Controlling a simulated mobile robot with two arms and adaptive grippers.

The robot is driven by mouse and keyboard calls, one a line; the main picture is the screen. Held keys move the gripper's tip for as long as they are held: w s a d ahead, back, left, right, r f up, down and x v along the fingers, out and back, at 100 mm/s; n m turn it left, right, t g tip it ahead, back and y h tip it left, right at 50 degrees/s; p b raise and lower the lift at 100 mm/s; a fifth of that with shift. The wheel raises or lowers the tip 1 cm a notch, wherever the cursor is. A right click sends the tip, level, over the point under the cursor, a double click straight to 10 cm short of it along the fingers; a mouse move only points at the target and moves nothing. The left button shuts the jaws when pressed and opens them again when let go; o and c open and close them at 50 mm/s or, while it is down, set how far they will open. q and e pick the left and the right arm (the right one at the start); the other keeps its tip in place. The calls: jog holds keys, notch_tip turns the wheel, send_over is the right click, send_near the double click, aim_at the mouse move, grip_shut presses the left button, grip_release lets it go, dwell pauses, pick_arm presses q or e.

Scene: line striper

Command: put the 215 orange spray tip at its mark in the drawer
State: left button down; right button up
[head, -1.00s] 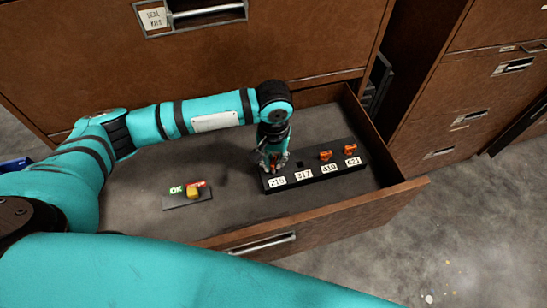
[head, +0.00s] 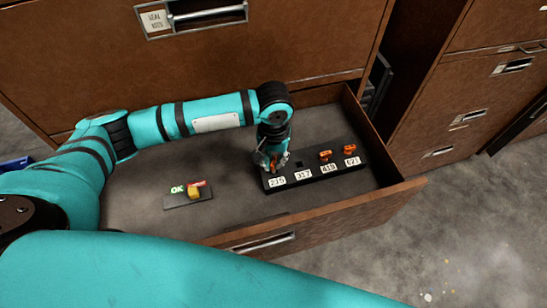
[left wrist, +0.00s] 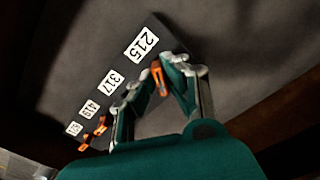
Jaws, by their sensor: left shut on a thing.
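The 215 orange spray tip (left wrist: 158,79) is between the fingers of my left gripper (head: 273,163), which is shut on it. In the head view the gripper points down at the left end of a black rack (head: 328,171) in the open drawer (head: 140,210). The 215 label (left wrist: 142,44) is just beside the gripper in the left wrist view. The fingers hide the 215 mark and the tip's lower end, so I cannot tell whether it is seated. My right gripper is not in view.
Orange tips stand behind the 419 label (head: 329,168) and the rightmost label (head: 352,162). The spot behind the 317 label (head: 303,175) shows a dark empty hole.

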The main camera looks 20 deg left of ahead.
pick_arm(q)
jog(key=shift+f, duration=1.25)
dwell(0.3)
jog(key=c, duration=1.3)
grip_release()
jog(key=shift+o, duration=0.5)
jog(key=shift+o, duration=1.1)
jog(key=shift+r, duration=0.1)
notch_tip(320, 180, up, 7)
jog(key=p, duration=0.8)
jog(key=shift+p, duration=0.4)
